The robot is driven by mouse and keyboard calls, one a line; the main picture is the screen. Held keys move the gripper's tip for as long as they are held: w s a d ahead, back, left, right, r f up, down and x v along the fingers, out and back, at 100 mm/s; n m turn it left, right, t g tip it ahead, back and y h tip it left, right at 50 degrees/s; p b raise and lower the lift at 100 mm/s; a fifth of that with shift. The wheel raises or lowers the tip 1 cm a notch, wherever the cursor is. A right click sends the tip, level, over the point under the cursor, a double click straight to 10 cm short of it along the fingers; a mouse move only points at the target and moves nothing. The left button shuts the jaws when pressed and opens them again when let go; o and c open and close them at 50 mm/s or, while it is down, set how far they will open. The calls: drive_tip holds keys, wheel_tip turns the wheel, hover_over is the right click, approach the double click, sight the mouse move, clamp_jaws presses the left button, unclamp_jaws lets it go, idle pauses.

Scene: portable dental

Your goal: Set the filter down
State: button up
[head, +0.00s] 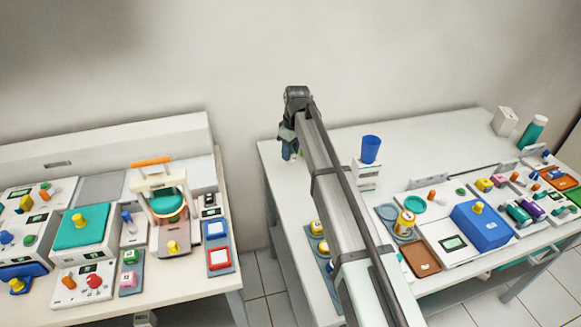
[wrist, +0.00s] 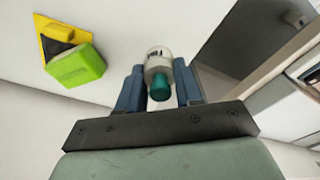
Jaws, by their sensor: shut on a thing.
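My gripper (wrist: 158,72) is shut on a small filter (wrist: 159,84), with its blue fingers on either side of it. The filter is a short cylinder with a white body, a dark mark, a grey band and a teal end. In the head view my gripper (head: 289,148) is at the back left of the right table (head: 330,150), near the wall, pointing down. The filter cannot be made out there. Whether it touches the surface is not clear.
A lime-green block (wrist: 76,65) beside a yellow piece (wrist: 56,30) shows at upper left in the wrist view. In the head view, a blue cup (head: 371,148) on a white stand is to the right of my arm. Yellow-capped jars (head: 317,229) stand left of it.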

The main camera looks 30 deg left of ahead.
sight(294, 153)
drive_tip(key=shift+f, duration=3.15)
drive_tip(key=shift+f, duration=0.1)
drive_tip(key=o, duration=1)
drive_tip(key=r, duration=0.4)
drive_tip(key=d+r, duration=0.1)
drive_tip(key=r, duration=0.7)
drive_tip(key=shift+s+d, duration=0.1)
drive_tip(key=shift+d, duration=0.1)
